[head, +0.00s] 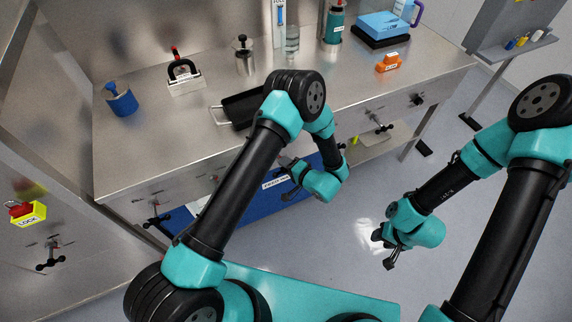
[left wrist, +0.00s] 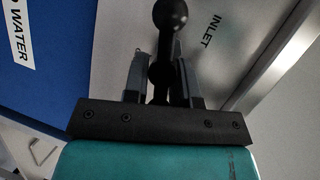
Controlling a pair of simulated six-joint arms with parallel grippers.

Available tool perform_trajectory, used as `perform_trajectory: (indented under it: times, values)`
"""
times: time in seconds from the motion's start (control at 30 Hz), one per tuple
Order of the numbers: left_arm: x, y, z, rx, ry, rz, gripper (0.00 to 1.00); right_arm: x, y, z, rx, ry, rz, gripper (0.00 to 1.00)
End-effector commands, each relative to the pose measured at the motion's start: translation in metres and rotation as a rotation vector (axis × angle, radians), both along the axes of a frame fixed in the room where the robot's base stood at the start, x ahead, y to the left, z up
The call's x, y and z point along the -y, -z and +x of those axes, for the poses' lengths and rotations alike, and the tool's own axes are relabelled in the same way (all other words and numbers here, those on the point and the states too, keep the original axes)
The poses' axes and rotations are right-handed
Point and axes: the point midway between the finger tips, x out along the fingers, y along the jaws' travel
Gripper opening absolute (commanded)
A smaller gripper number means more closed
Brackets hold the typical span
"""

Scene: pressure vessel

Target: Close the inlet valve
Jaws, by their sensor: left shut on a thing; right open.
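The inlet valve handle (left wrist: 170,14) is a black lever with a ball end, in front of a grey panel marked INLET (left wrist: 212,30) in the left wrist view. My left gripper (left wrist: 163,78) has its two fingers on either side of the lever's shaft and is shut on it. In the head view my left gripper (head: 287,182) is low in front of the bench, by the blue tank; the lever it holds cannot be made out there. My right gripper (head: 384,251) is open and empty above the floor, to the right.
A blue tank (head: 238,205) with a white label stands under the bench; it also shows in the left wrist view (left wrist: 62,75). Other black valve handles are on the bench front (head: 380,128). A yellow LOCK box (head: 30,216) is at far left. Floor around my right gripper is clear.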

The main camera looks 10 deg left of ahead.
Motion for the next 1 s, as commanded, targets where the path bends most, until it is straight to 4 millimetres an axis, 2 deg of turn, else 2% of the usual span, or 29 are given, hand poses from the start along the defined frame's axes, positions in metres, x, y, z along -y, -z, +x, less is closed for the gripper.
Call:
perform_trajectory:
  times: [0.03,0.4,0.97,1.0]
  values:
    - [0.0013,0.005,-0.0003,-0.023,0.006,0.013,0.01,0.0,0.0,0.0,0.0,0.0,0.0,0.43]
    - [0.0,0.0076,-0.0017,-0.11,0.004,0.114,0.01,0.0,0.0,0.0,0.0,0.0,0.0,0.43]
    - [-0.0016,0.0086,-0.0037,-0.125,-0.001,0.128,0.01,0.0,0.0,0.0,0.0,0.0,0.0,0.43]
    - [-0.0016,0.0087,-0.0038,-0.125,-0.001,0.128,0.29,0.0,0.0,0.0,0.0,0.0,0.0,0.43]
